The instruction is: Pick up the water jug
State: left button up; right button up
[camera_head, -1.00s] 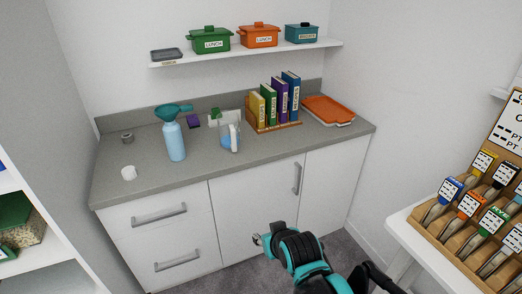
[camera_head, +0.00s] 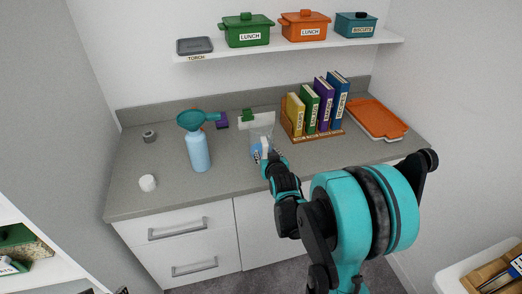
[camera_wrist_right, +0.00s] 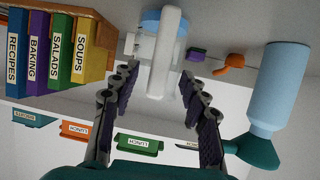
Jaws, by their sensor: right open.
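The water jug (camera_head: 264,146) stands upright on the grey counter. It is clear with blue water and a white handle that faces me. In the right wrist view, its white handle (camera_wrist_right: 168,45) and a bit of blue show, upside down. My right gripper (camera_head: 268,157) is at the jug's near side and hides part of it. In the wrist view, its two fingers (camera_wrist_right: 158,78) are open, with the handle between and beyond the tips. I cannot tell whether they touch it. My left gripper is not in view.
A blue bottle with a teal funnel (camera_head: 198,150) stands left of the jug. A book rack (camera_head: 296,137) stands to the right, close by. An orange tray (camera_head: 378,118) is far right. The counter's front left is mostly free.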

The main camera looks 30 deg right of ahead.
aim_at(265, 142)
jog(key=b+x, duration=0.1)
jog(key=x, duration=0.3)
jog(key=shift+f, duration=0.2)
jog(key=shift+r, duration=0.1)
jog(key=shift+c, duration=0.9)
grip_shut()
jog(key=shift+r+p, duration=0.3)
jog(key=shift+r, duration=0.3)
notch_tip(265, 142, up, 3)
jog(key=shift+f+p, duration=0.1)
jog(key=shift+p, duration=0.65)
jog(key=s+d+r+p, duration=0.3)
jog(key=s+d+r, duration=0.2)
jog(key=s, duration=0.5)
notch_tip(265, 142, up, 2)
jog(key=shift+d+p, duration=0.35)
jog(key=shift+p, duration=0.05)
jog(key=shift+s, duration=0.1)
